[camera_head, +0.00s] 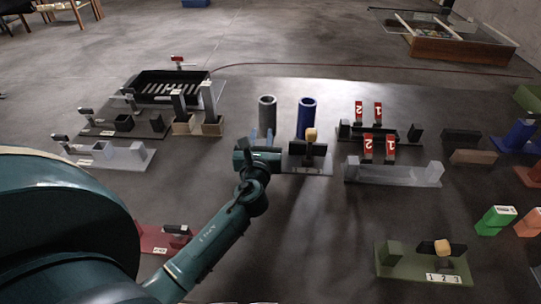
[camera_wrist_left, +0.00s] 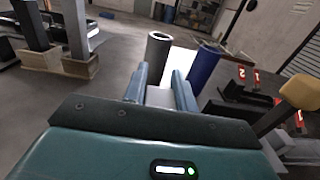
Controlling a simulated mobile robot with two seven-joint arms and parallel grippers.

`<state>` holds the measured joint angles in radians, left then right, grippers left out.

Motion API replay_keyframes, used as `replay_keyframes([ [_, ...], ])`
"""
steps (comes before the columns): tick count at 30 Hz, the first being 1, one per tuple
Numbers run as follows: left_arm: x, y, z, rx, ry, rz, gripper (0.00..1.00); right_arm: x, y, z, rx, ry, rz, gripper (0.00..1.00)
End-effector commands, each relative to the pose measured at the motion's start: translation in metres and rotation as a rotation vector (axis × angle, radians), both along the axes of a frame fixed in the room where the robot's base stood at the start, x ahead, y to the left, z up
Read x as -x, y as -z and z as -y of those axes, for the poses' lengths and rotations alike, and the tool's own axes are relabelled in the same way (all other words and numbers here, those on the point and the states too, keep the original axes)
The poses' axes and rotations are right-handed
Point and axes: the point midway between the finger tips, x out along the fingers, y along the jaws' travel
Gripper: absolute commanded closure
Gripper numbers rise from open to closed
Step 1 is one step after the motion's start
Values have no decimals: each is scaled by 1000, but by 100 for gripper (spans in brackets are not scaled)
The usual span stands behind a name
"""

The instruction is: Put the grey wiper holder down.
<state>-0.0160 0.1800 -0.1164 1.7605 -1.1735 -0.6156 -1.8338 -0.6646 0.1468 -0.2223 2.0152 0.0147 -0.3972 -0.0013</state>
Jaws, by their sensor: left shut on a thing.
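The grey wiper holder (camera_head: 267,113) is an upright, open-topped grey tube near the middle of the head view. My left gripper (camera_head: 261,135) is shut on it low down, one pale blue finger on each side. In the left wrist view, the grey tube (camera_wrist_left: 158,48) stands between the fingertips (camera_wrist_left: 160,75). Its lower end is hidden by the gripper, so I cannot tell whether it touches the surface. My right gripper is in neither view.
A similar blue tube (camera_head: 307,118) stands just right of the grey one. A grey base with a tan-topped lever (camera_head: 311,136) is close to the gripper's right. Fixtures with red number tags (camera_head: 367,148) are further right. Dark racks (camera_head: 175,88) stand at left. The front middle surface is clear.

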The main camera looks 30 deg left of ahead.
Motion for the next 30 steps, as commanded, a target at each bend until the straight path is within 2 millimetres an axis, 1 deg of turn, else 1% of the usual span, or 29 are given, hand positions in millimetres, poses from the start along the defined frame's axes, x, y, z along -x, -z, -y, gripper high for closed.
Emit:
replay_keyframes([
  [1,0,9,0,2,1,3,100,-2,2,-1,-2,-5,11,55],
  [5,-1,19,0,2,0,5,100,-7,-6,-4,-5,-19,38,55],
  [7,0,26,0,1,0,4,100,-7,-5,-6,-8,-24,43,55],
  [10,0,42,0,0,1,4,100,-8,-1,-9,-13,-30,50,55],
  [13,0,53,0,0,1,4,100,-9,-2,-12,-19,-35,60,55],
  [19,-1,55,0,1,1,6,100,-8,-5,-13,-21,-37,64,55],
  [26,0,59,0,1,1,5,100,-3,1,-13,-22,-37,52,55],
  [27,0,60,0,0,1,1,71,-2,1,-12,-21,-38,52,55],
  [30,0,59,0,0,1,1,63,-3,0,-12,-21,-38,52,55],
])
